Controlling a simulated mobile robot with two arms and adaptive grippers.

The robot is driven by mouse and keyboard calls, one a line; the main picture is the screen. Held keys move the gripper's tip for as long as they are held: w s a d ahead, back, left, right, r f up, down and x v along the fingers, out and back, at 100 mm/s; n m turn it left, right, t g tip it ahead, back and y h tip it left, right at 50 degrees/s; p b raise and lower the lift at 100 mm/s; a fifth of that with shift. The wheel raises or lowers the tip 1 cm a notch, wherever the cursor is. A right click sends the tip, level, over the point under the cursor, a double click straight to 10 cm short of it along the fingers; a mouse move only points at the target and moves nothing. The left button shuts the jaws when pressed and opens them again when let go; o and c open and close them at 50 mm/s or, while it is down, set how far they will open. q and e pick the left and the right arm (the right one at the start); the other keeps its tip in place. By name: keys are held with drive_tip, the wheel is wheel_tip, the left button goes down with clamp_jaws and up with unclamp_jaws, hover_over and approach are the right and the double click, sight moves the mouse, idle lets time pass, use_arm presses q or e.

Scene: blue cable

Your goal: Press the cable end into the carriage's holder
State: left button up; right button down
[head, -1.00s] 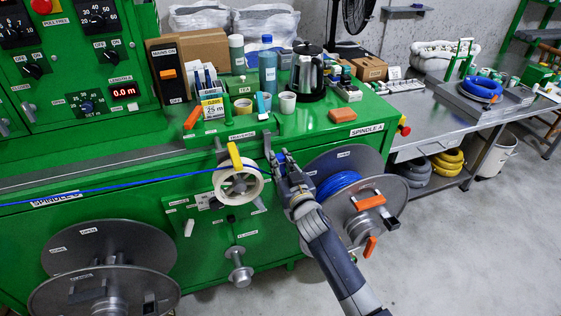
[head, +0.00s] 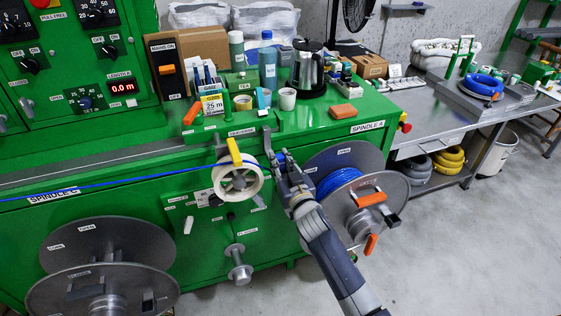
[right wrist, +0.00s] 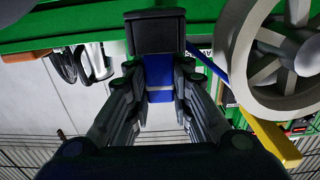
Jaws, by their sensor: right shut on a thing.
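The blue cable (head: 110,183) runs from the left edge across the green machine to the carriage with its pale wheel (head: 238,180) and yellow lever (head: 234,152). My right gripper (head: 281,161) is just right of the wheel, beside a grey upright bracket of the carriage (head: 267,141). In the right wrist view its fingers (right wrist: 158,88) are shut on the blue cable end (right wrist: 158,78). A dark block (right wrist: 155,32), perhaps the holder, sits right at the cable end; I cannot tell whether the end is inside it. My left gripper is not in view.
A reel with blue cable (head: 338,184) stands right behind my right arm. An empty grey reel (head: 100,270) is at lower left. Bottles, cups and a kettle (head: 307,70) crowd the machine top.

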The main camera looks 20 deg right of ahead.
drive_tip(key=shift+f, duration=0.2)
drive_tip(key=c, duration=1.3)
unclamp_jaws()
drive_tip(key=shift+r, duration=0.1)
drive_tip(key=shift+c, duration=0.2)
drive_tip(key=shift+s+p, duration=0.65)
drive_tip(key=shift+s, duration=0.8)
drive_tip(key=shift+s+d+p, duration=0.15)
drive_tip(key=shift+s+p, duration=0.75)
drive_tip(key=shift+s, duration=1.7)
